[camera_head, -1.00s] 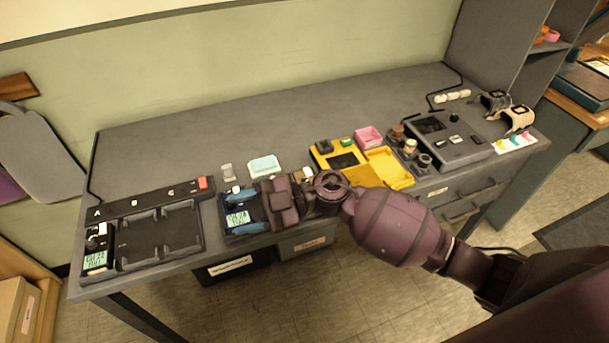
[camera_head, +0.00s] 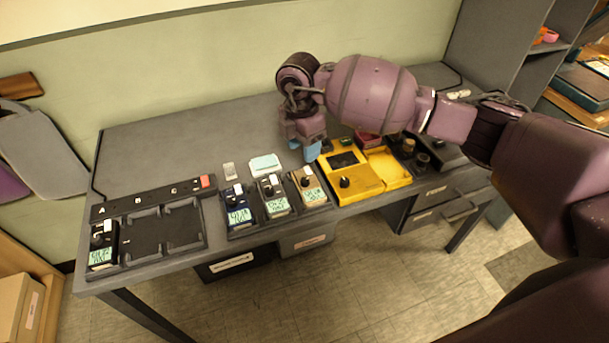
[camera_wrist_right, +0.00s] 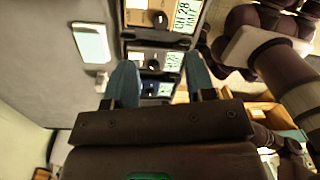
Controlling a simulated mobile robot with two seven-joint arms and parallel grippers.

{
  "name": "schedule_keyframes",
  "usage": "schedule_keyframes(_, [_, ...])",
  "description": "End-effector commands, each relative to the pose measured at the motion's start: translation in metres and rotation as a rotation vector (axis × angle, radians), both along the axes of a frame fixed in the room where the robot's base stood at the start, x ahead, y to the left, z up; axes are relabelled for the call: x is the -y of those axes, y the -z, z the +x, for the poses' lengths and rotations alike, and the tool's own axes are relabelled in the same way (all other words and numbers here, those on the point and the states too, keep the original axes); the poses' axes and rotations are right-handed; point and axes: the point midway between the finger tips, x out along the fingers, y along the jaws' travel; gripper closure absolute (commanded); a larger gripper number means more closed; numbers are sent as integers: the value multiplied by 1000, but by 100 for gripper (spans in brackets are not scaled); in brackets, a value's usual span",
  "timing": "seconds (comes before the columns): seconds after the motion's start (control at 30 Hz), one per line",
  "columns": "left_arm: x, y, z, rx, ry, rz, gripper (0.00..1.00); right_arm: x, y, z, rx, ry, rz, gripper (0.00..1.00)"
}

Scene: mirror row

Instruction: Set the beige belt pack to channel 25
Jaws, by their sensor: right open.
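The beige belt pack (camera_head: 314,197) stands at the right end of a dark tray of three packs, with a black knob, a white top part and a lit display. It also shows at the top of the right wrist view (camera_wrist_right: 140,18), its display turned sideways and seeming to read CH 28. My right gripper (camera_head: 308,151) is open and empty, behind and above the packs. In the right wrist view its blue fingers (camera_wrist_right: 160,82) are spread apart, touching no pack. My left gripper is out of view.
A white pack (camera_head: 272,195) and a blue pack (camera_head: 238,210) stand left of the beige one. A yellow case (camera_head: 350,178) lies close to its right. A charger (camera_head: 160,235) holds one pack at left. A pale blue pad (camera_head: 265,165) lies behind.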

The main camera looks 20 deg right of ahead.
Motion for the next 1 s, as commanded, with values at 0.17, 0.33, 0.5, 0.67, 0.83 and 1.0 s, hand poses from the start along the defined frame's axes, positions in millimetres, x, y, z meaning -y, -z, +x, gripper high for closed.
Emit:
schedule_keyframes(0.17, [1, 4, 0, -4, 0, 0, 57, 0, 33, -3, -6, 0, 3, 50])
schedule_keyframes(0.33, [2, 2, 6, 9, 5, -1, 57, 1, 62, -5, -6, -2, 3, 50])
schedule_keyframes(0.5, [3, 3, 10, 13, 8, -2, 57, 1, 84, -6, -5, -2, 5, 50])
schedule_keyframes(0.67, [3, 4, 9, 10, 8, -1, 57, 1, 93, -6, -3, -3, 4, 50])
schedule_keyframes(0.83, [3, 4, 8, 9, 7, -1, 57, 1, 96, -6, -1, -3, 5, 50])
schedule_keyframes(1.0, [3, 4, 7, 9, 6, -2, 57, 1, 95, -6, -2, -3, 5, 50])
